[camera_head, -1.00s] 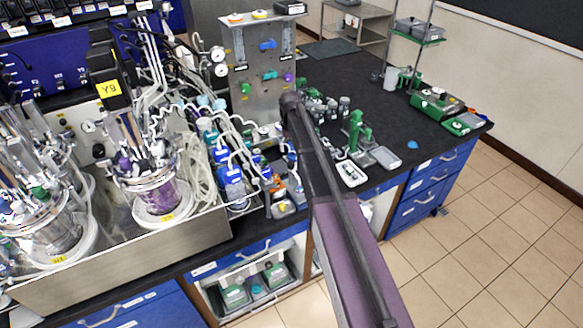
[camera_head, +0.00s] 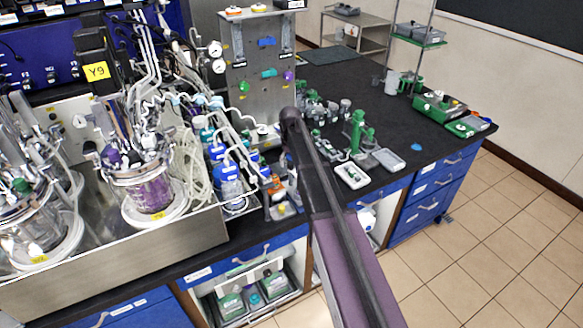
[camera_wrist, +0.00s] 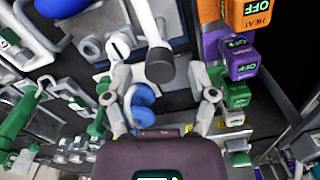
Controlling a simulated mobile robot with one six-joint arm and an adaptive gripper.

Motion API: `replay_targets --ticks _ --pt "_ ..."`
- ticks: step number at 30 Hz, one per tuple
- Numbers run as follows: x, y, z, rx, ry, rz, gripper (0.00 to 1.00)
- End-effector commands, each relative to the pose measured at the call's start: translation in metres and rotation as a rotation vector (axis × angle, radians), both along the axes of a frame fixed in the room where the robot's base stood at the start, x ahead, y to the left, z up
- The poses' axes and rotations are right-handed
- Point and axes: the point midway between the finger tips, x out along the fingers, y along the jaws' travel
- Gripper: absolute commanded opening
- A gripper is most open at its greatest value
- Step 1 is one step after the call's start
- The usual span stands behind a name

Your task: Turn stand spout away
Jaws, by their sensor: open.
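In the wrist view, a pale spout-like tube (camera_wrist: 147,22) with a dark round end (camera_wrist: 160,65) reaches down in front of my gripper (camera_wrist: 160,88). The gripper's grey fingers are spread apart on either side of two blue rounded parts (camera_wrist: 143,95). The dark end overlaps the upper part of this gap, and I cannot tell its depth or whether anything touches. I cannot be sure that this tube is the stand spout. In the head view my arm hides the gripper and whatever is in front of it.
Orange (camera_wrist: 247,14), purple (camera_wrist: 241,60) and green (camera_wrist: 236,92) labelled blocks stand right of the gripper. A metal panel (camera_head: 258,95) stands behind my arm in the head view. Glass bioreactors (camera_head: 148,185) crowd the left. The black bench (camera_head: 375,120) is barer towards the right.

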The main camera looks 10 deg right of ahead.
Motion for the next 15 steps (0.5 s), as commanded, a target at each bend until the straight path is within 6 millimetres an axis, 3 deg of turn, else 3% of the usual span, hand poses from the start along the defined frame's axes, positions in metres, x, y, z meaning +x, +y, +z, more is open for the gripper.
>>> replay_targets --ticks 15 --pt "0.0000 0.0002 -0.0073 0.000 0.000 0.000 0.73"
